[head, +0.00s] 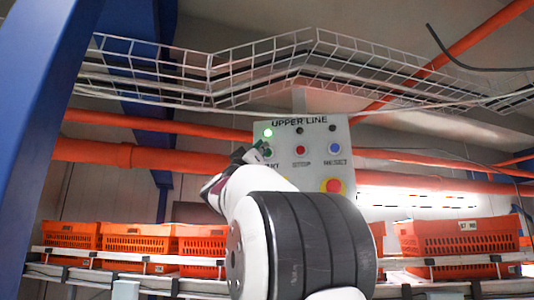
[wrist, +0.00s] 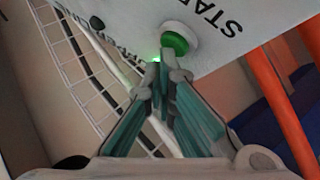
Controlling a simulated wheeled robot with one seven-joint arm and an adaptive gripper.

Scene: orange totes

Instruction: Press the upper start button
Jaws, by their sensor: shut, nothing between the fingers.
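The control panel (head: 317,166) is a pale box marked "UPPER LINE". Its green start button (head: 266,150) sits at the left of a row, partly covered by my gripper (head: 242,156). In the wrist view the start button (wrist: 176,43) is a green cap in a white ring beside the letters "STA". My gripper (wrist: 165,78) is shut and empty, with its fingertips just below the button in that picture. I cannot tell whether they touch it. A green lamp (head: 267,132) is lit above the button.
The panel also has a red stop button (head: 300,150), a blue reset button (head: 335,148) and a red knob on yellow (head: 333,185). A wire cable tray (head: 215,90) runs above. Orange totes (head: 139,239) stand on a rack behind. A blue post (head: 45,120) is at left.

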